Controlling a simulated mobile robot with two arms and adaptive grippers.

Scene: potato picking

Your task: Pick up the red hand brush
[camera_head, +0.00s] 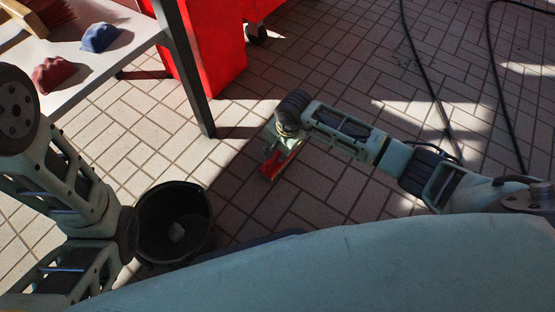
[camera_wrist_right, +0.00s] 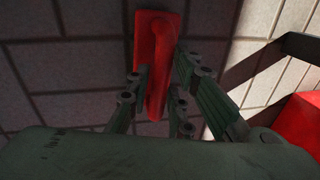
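The red hand brush (camera_head: 270,166) is at my right gripper (camera_head: 278,146), over the tiled floor in the middle of the head view. In the right wrist view the red hand brush (camera_wrist_right: 158,50) points away from the camera. Its handle lies between the fingers of my right gripper (camera_wrist_right: 160,80), with finger pads close against both sides. The gripper looks shut on the handle. I cannot tell whether the brush touches the floor. My left arm shows at the left of the head view, but its gripper is not in view.
A black bucket (camera_head: 150,245) with a pale lump inside stands on the floor beside my left arm. Black cables cross the floor at right.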

